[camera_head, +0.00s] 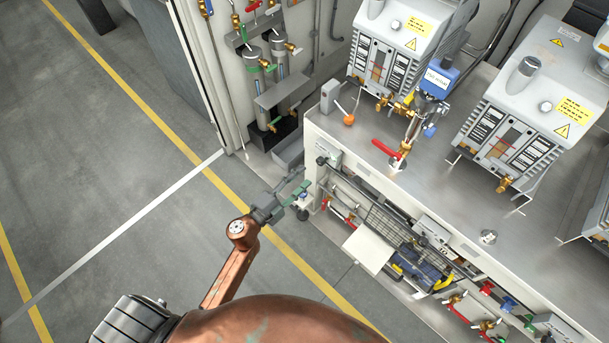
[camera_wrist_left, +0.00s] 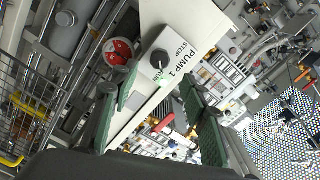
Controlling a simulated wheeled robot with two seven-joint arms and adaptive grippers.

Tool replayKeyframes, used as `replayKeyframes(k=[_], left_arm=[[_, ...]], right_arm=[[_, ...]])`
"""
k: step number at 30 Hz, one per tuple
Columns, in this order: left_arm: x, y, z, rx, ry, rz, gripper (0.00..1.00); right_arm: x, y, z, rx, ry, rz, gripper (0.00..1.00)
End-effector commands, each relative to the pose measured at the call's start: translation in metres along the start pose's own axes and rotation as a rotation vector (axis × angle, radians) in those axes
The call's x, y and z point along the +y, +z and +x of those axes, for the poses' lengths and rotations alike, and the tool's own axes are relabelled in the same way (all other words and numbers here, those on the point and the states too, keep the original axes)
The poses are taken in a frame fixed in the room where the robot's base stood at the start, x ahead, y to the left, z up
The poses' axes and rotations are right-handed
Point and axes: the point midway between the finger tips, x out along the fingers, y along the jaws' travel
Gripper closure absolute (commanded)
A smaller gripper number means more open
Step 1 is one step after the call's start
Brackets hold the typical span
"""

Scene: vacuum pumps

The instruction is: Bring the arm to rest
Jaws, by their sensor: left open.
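My left gripper (camera_head: 297,190) is open and empty in the head view, at the end of my copper-coloured arm and close to the left front corner of the pump bench. In the left wrist view its two green-padded fingers (camera_wrist_left: 160,105) stand apart. Between and beyond them is a grey switch box (camera_wrist_left: 163,55) with a dark knob, marked STOP, RUN and PUMP 1. The same small box (camera_head: 327,157) shows on the bench corner in the head view. I cannot tell the exact gap between fingers and box. My right gripper is not in view.
The bench top (camera_head: 425,195) carries white pumps (camera_head: 394,45), a red-handled valve (camera_head: 388,149) and an orange-knobbed lever (camera_head: 349,119). A shelf below holds a wire basket (camera_head: 393,228). Pipes and cylinders (camera_head: 256,75) stand behind. Open grey floor (camera_head: 90,150) lies left.

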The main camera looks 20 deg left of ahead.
Motion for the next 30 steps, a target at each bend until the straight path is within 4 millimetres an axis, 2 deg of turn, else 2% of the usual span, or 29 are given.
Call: replayKeyframes(k=[16,20,23,27,30], left_arm=[[0.001,0.001,-0.001,-0.002,0.0,-0.002,0.59],[0.012,0.019,-0.01,-0.059,0.006,-0.053,0.59],[0.037,0.055,-0.029,-0.177,0.02,-0.154,0.59],[0.096,0.116,-0.078,-0.408,0.069,-0.339,0.59],[0.145,0.149,-0.121,-0.569,0.119,-0.458,0.59]], right_arm=[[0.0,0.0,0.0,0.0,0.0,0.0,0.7],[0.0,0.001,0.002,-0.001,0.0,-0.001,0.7],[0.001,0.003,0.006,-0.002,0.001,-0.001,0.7],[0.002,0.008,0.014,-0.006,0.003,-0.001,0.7],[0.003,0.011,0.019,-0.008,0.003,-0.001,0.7]])
